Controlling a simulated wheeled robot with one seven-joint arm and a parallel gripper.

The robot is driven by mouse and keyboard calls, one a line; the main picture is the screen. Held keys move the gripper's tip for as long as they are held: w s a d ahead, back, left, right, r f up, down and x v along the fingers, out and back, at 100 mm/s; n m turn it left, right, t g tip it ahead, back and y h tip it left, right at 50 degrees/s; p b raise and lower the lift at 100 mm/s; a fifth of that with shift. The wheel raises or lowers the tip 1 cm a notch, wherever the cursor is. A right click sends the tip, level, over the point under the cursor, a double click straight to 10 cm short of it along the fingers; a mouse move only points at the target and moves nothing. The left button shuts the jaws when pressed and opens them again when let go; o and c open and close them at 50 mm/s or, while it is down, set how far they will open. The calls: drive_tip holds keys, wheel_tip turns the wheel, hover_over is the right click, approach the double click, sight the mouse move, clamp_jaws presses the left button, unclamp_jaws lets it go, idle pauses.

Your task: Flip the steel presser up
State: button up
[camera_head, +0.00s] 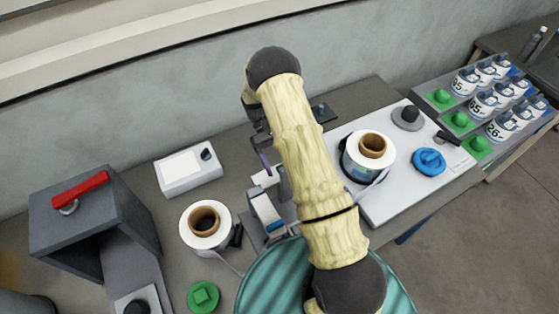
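The labeller (267,212), a small grey and white machine, stands at mid-bench, partly covered by my cream-sleeved arm. I cannot pick out the steel presser for sure; it seems to be behind my arm or among the grey parts beside it. My gripper (262,150) shows only as dark parts left of the arm, just above the labeller. Its fingertips are not clear, so I cannot tell whether it is open or touches anything. A white label reel (196,238) with a brown core is left of the labeller. Another reel (355,164) is right of my arm.
A grey box with a red handle (80,190) stands at left. A white device (175,178) lies behind the left reel. A green knob (203,310) is in front. A white board (395,200) carries a blue knob (429,168). Racked reels (467,82) are at far right.

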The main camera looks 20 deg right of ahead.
drive_tip(key=b+v, duration=0.3)
drive_tip(key=v, duration=0.9)
drive_tip(key=shift+s+a, duration=0.15)
drive_tip(key=shift+r, duration=0.15)
idle(0.5)
drive_tip(key=s+r+m+t+y, duration=0.1)
drive_tip(key=s+r+t, duration=0.2)
drive_tip(key=s+t, duration=0.3)
drive_tip(key=s+r+m+t+y, duration=0.1)
drive_tip(key=s+r+t, duration=0.2)
drive_tip(key=s+t, duration=0.4)
drive_tip(key=s+d, duration=0.1)
drive_tip(key=s, duration=0.7)
drive_tip(key=shift+s+r, duration=0.15)
drive_tip(key=shift+s, duration=0.1)
idle(0.5)
